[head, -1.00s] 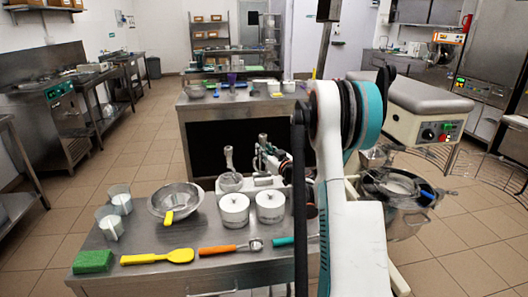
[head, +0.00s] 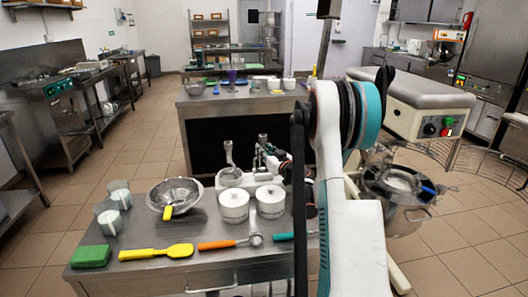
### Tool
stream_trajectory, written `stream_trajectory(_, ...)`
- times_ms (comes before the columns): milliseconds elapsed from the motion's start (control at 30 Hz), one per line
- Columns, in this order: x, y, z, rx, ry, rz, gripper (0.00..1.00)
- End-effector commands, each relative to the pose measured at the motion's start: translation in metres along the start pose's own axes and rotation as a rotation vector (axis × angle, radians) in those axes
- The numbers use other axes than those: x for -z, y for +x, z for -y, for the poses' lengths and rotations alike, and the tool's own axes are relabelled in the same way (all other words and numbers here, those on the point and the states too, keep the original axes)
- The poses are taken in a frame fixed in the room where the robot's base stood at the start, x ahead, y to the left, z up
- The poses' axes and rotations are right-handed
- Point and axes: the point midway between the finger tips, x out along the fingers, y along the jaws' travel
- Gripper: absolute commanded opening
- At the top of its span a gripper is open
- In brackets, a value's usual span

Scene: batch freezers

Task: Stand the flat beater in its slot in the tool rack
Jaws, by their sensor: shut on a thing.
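My gripper (head: 270,157) shows small beyond the near table, partly behind my own arm. It is shut on a grey metal tool, taken to be the flat beater (head: 262,139), whose upright shaft rises above the fingers. Its lower part is hidden. A white rack (head: 210,187) stands behind the two white lidded tubs at the table's back edge. Another metal tool (head: 229,152) with a rounded lower part stands upright at the rack's left. Whether the held beater touches the rack or is in a slot cannot be told.
A large metal pot (head: 399,204) stands right of my arm.

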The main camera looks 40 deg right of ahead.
Motion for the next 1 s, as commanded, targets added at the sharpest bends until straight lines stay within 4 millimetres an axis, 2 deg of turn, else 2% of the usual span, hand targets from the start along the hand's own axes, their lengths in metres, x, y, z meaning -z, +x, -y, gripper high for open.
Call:
stream_trajectory(533, -0.015, 0.0, 0.0, 0.0, 0.0, 0.0, 0.0)
stream_trajectory(833, -0.016, 0.0, 0.0, 0.0, 0.0, 0.0, 0.0)
stream_trajectory(867, -0.016, 0.0, 0.0, 0.0, 0.0, 0.0, 0.28)
stream_trajectory(900, -0.016, 0.0, 0.0, 0.0, 0.0, 0.0, 0.37)
stream_trajectory(933, -0.016, 0.0, 0.0, 0.0, 0.0, 0.0, 0.43)
stream_trajectory(1000, -0.016, 0.0, 0.0, 0.0, 0.0, 0.0, 0.44)
